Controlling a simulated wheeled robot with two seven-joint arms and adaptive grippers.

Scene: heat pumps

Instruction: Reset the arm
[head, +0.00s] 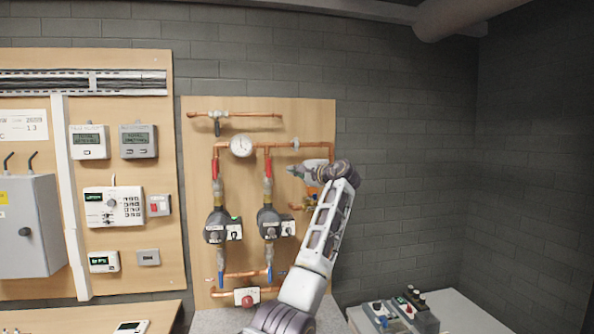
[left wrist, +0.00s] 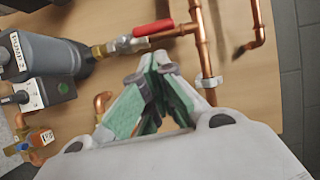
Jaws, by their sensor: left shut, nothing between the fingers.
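My left arm reaches up in the middle of the head view, in front of the right part of the wooden pipe board (head: 310,110). My left gripper (head: 293,169) points left near the copper pipes, beside the right-hand red valve handle (head: 267,167). In the left wrist view my left gripper (left wrist: 152,70) shows green inner pads. It is shut and nothing is held in it. A red valve handle (left wrist: 153,28) and a copper pipe (left wrist: 202,50) lie beyond its fingertips; I cannot tell whether it touches them. My right gripper is not in view.
Two heat pumps (head: 216,226) (head: 268,222) and a pressure gauge (head: 241,145) are on the board. A control panel board (head: 160,200) is on the left. A grey table (head: 455,310) with small devices stands at lower right. The right wall side is free.

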